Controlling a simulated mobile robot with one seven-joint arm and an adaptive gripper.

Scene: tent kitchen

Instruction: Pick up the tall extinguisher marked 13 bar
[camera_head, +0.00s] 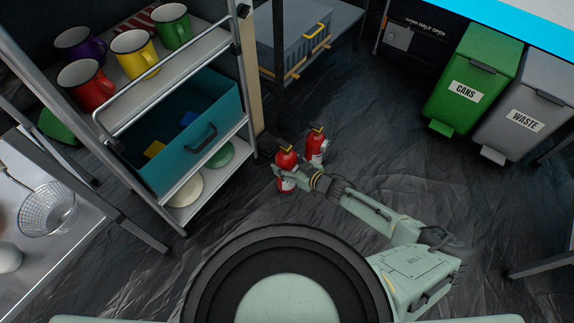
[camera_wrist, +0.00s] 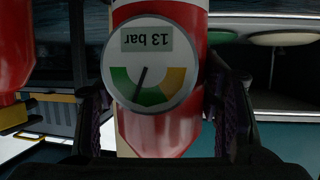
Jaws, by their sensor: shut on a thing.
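A red extinguisher with a gauge reading 13 bar (camera_wrist: 150,62) fills the middle of the wrist view, between my gripper's two fingers (camera_wrist: 160,115). The label appears upside down there. In the head view my gripper (camera_head: 294,172) is shut on the nearer red extinguisher (camera_head: 286,160). The gripper covers part of its body. A second red extinguisher (camera_head: 317,144) stands just behind and to the right. Its edge also shows at the left of the wrist view (camera_wrist: 14,50). I cannot tell whether the held extinguisher touches the floor.
A metal shelf rack with mugs (camera_head: 134,54) and a teal bin (camera_head: 185,140) stands close on the left. A grey crate (camera_head: 295,40) sits on a low shelf behind. Green (camera_head: 468,80) and grey (camera_head: 528,112) waste bins stand at right. The dark floor between is clear.

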